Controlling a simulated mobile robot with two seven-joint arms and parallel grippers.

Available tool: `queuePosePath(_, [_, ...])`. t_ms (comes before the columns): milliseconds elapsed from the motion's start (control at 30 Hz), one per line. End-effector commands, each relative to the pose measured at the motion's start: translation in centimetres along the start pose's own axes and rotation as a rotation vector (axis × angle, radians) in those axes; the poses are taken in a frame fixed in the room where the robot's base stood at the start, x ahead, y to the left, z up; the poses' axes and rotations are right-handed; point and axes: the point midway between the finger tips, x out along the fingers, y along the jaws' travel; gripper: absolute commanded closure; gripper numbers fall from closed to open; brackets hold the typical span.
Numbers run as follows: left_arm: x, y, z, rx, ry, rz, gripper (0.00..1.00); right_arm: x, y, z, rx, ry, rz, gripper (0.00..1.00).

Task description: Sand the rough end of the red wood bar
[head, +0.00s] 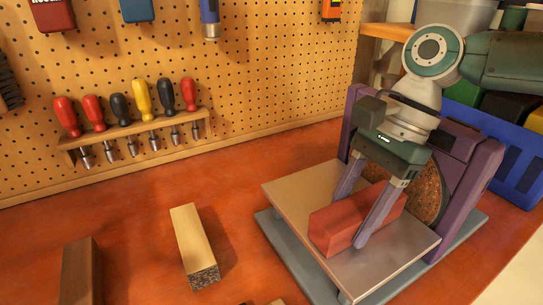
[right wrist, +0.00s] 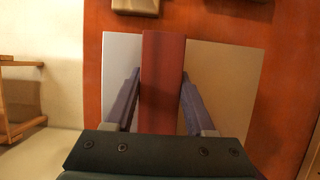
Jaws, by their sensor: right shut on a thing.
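The red wood bar (head: 332,232) lies on the metal table (head: 292,190) of a purple disc sander (head: 477,185). My right gripper (head: 348,222) is shut on it from above, one finger on each side. In the right wrist view the bar (right wrist: 163,75) runs between the fingers of my gripper (right wrist: 160,80). The bar's far end points at the brown sanding disc (head: 432,195). That end is partly behind a finger, so I cannot tell if it touches the disc. The near end looks smooth. My left gripper is not in view.
A pale wood bar (head: 190,235) with a dark, rough front end and a dark brown bar (head: 80,268) lie on the red bench left of the sander. A screwdriver rack (head: 135,138) hangs on the pegboard. A blue bin (head: 515,170) stands behind the sander.

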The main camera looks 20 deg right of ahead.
Motion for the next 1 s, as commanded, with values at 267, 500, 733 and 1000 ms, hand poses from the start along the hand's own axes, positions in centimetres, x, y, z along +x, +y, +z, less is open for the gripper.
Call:
queuePosePath(267, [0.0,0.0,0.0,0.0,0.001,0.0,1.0,-0.2,0.0,-0.6,0.001,0.0,0.0,1.0])
queuePosePath(500, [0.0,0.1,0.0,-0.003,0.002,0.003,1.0,-0.5,0.0,-1.2,0.002,0.001,0.0,1.0])
queuePosePath(733, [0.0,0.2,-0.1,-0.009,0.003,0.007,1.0,-0.7,0.0,-1.7,0.001,0.0,0.0,1.0])
queuePosePath(1000, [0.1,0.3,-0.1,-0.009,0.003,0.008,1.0,-0.9,0.0,-2.3,0.001,0.0,0.0,1.0])
